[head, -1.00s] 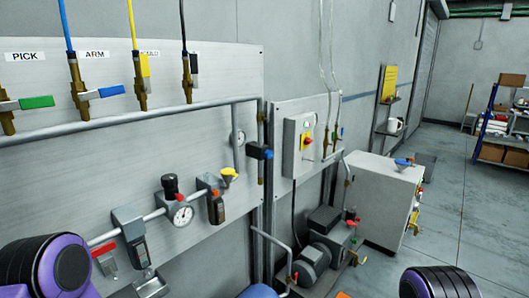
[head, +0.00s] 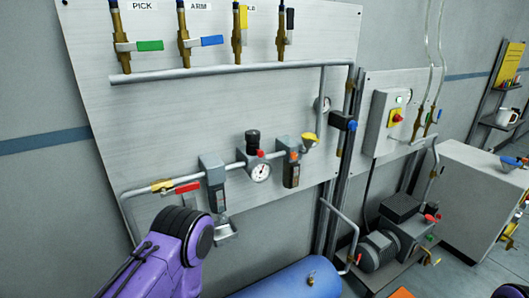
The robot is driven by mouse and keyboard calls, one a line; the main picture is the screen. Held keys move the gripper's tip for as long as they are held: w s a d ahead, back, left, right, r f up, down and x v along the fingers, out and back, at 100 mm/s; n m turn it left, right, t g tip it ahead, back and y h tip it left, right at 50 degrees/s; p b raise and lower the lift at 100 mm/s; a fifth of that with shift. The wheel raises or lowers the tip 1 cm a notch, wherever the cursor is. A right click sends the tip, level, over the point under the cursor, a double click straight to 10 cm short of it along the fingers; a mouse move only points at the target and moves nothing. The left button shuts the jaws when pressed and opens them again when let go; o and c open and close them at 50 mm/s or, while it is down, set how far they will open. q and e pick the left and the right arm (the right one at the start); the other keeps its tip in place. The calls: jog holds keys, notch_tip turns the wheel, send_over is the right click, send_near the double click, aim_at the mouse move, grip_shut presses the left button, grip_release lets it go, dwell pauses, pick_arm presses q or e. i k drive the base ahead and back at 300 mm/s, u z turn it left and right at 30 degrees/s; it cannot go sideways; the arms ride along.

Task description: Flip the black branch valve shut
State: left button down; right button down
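The black branch valve (head: 281,33) is at the top of the head view, the rightmost in a row of brass valves on the grey wall panel (head: 215,110). Its black lever (head: 290,19) stands upright, in line with its pipe. The yellow lever (head: 244,18) beside it is upright too. The green lever (head: 149,45) and blue lever (head: 212,40) lie crosswise. My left arm comes in at the lower left, well below the valves. Neither gripper can be seen.
A horizontal header pipe (head: 200,73) runs under the valves. Below it are a gauge (head: 260,172), a red lever (head: 187,187) and regulators. A blue tank (head: 290,281) and a pump (head: 378,250) stand low. The space before the valves looks clear.

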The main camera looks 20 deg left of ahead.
aim_at(290, 12)
jog(key=z, duration=1.45)
jog(key=i, duration=0.95)
jog(key=u, duration=2.3)
